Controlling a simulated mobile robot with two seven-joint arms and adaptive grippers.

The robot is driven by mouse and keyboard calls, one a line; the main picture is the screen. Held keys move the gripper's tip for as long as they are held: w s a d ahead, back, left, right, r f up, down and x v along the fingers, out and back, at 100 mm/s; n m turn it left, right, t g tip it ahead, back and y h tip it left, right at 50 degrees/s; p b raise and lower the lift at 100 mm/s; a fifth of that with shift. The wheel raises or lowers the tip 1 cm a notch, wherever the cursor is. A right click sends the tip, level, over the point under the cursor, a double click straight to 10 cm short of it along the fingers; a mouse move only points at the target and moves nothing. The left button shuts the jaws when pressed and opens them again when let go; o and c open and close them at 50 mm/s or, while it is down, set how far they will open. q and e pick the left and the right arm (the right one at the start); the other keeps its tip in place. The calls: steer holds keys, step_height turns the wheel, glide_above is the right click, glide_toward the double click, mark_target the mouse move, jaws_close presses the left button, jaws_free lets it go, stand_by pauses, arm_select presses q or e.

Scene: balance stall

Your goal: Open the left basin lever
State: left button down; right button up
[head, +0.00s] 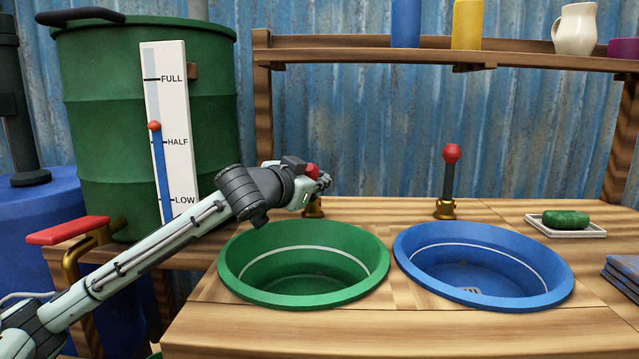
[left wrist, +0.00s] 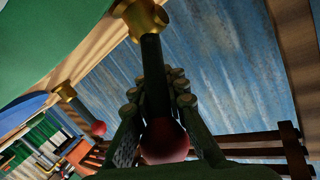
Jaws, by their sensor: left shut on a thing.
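The left basin lever stands behind the green basin (head: 232,285). In the head view its red knob (head: 312,170) and brass base (head: 313,210) show, and my gripper hides most of its shaft. My left gripper (head: 322,182) is shut on this lever. In the left wrist view the dark shaft (left wrist: 152,65) runs from the brass base (left wrist: 138,16) between the fingers, and the red knob (left wrist: 165,142) sits deep between them. How far the lever tilts is hard to tell. My right gripper is in neither view.
The right lever (head: 449,180) stands upright behind the blue basin (head: 565,290). A green soap (head: 566,219) lies on a white dish at the right. A green barrel (head: 90,120) with a level gauge (head: 175,90) and a red-handled tap (head: 68,230) is at the left. A shelf (head: 350,53) runs above.

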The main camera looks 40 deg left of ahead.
arm_select(q)
steer(key=shift+r, duration=0.1)
steer(key=c, duration=1.6)
jaws_free()
steer(key=shift+s+r, duration=0.1)
steer(key=shift+s, duration=0.05)
steer(key=shift+c, duration=0.2)
steer(key=shift+o, duration=0.8)
steer(key=v, duration=1.2)
